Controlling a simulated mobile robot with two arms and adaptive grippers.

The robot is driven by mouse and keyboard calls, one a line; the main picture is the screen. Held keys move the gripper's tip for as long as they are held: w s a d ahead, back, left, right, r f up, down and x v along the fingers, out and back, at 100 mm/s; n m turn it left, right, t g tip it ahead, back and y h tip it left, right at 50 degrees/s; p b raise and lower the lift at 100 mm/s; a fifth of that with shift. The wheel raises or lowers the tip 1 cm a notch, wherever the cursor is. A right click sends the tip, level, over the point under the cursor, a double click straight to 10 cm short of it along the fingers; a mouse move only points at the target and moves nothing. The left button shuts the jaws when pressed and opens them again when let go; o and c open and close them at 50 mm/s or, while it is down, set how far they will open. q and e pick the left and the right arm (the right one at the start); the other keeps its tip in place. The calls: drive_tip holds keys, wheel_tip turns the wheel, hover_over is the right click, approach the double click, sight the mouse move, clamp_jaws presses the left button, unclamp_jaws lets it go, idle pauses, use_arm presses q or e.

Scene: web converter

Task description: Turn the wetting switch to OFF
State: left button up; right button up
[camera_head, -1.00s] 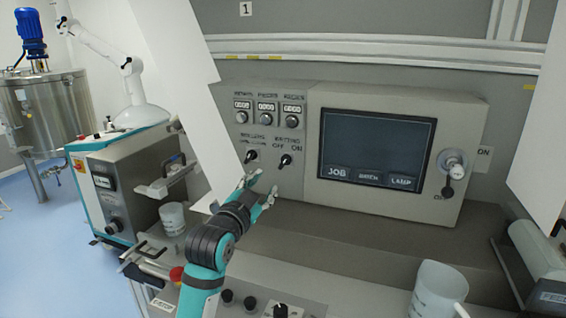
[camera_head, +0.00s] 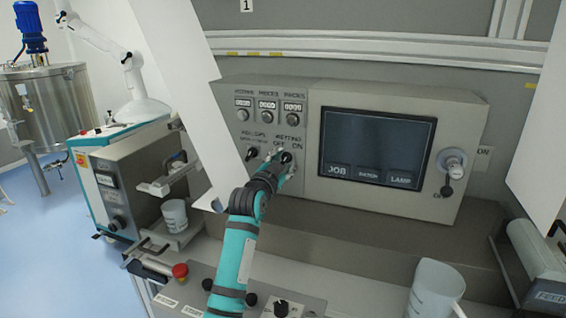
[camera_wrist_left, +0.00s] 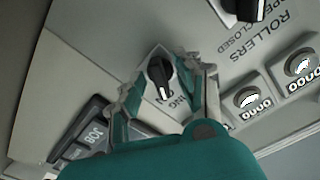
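The wetting switch (camera_head: 286,157) is a black rotary knob on the grey control panel, below the WETTING, OFF and ON lettering. In the left wrist view the knob (camera_wrist_left: 159,75) sits between my left gripper's fingers, and its white mark is at the lower end, near partly hidden lettering. My left gripper (camera_head: 281,161) is at the switch in the head view. Its fingers (camera_wrist_left: 170,72) are apart on either side of the knob, with a visible gap, and hide part of the lettering. My right gripper is not in view.
The rollers switch (camera_head: 252,153) is just left of the wetting switch. Several small dials and counters are above. A dark screen (camera_head: 376,146) is to the right. A white cup (camera_head: 436,290) stands at the front right, and a white panel (camera_head: 165,80) hangs at the left.

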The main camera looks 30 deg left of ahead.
use_arm(q)
drive_tip(key=c, duration=0.7)
clamp_jaws()
drive_tip(key=shift+n+p, duration=0.75)
drive_tip(key=shift+n, duration=0.05)
drive_tip(key=n+p, duration=0.2)
drive_tip(key=n, duration=0.1)
drive_tip(key=shift+r, duration=0.1)
drive_tip(key=n+p, duration=0.2)
drive_tip(key=n, duration=0.1)
drive_tip(key=shift+n+p, duration=0.35)
drive_tip(key=shift+n, duration=0.05)
drive_tip(key=shift+n+p, duration=0.85)
drive_tip(key=shift+n, duration=1.05)
